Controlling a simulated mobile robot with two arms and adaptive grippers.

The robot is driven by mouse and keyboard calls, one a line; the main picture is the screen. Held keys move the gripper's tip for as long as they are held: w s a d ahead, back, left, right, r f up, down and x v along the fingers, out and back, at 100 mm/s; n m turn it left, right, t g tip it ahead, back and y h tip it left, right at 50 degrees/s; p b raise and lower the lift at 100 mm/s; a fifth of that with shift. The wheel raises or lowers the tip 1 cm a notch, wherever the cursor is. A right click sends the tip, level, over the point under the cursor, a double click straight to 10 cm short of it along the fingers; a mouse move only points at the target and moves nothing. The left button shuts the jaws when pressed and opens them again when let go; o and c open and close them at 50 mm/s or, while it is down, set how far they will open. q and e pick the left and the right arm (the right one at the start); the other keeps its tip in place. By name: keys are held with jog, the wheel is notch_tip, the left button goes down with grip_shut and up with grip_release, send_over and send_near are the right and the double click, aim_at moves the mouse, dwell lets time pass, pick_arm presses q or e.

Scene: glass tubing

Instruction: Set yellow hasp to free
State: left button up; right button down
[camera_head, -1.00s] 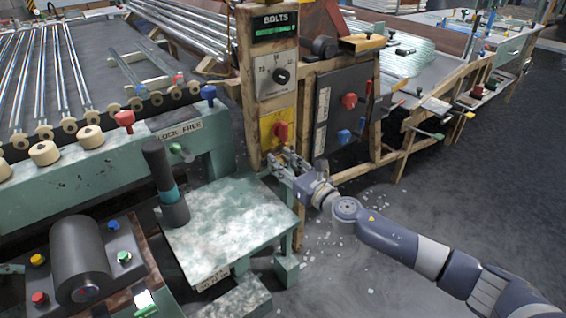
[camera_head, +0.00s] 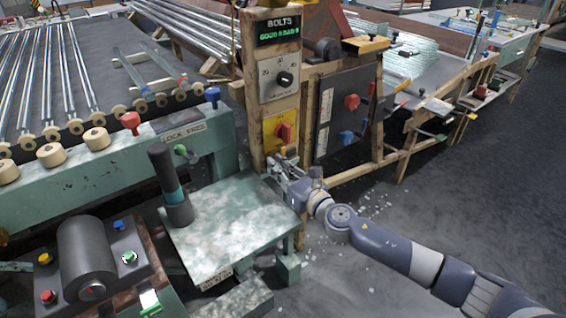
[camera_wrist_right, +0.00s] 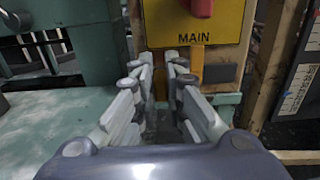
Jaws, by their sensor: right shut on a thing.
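The yellow hasp (camera_wrist_right: 194,64) shows in the right wrist view as a narrow upright strip below the yellow MAIN panel (camera_wrist_right: 205,22). My right gripper (camera_wrist_right: 161,57) is at its left side with the fingers close together, and the right finger partly covers it. The exact contact is hidden. In the head view my right gripper (camera_head: 273,165) is at the wooden post, just below the yellow panel (camera_head: 279,130) with its red handle (camera_head: 284,132). The hasp is hardly discernible there. My left gripper is not in view.
A wooden post (camera_head: 256,130) carries a dial (camera_head: 284,79) and a lit BOLTS display (camera_head: 278,34). A dark panel (camera_head: 345,105) with red and blue knobs is to the right. A green bench (camera_head: 235,225) with a dark upright lever (camera_head: 165,172) is to the left. Open floor lies right.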

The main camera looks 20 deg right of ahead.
jog(key=shift+s+a, duration=0.1)
jog(key=shift+a, duration=0.1)
jog(key=c, duration=1.6)
grip_release()
jog(key=shift+a, duration=0.1)
jog(key=shift+c, duration=0.2)
jog(key=shift+s, duration=0.1)
jog(key=v, duration=1.2)
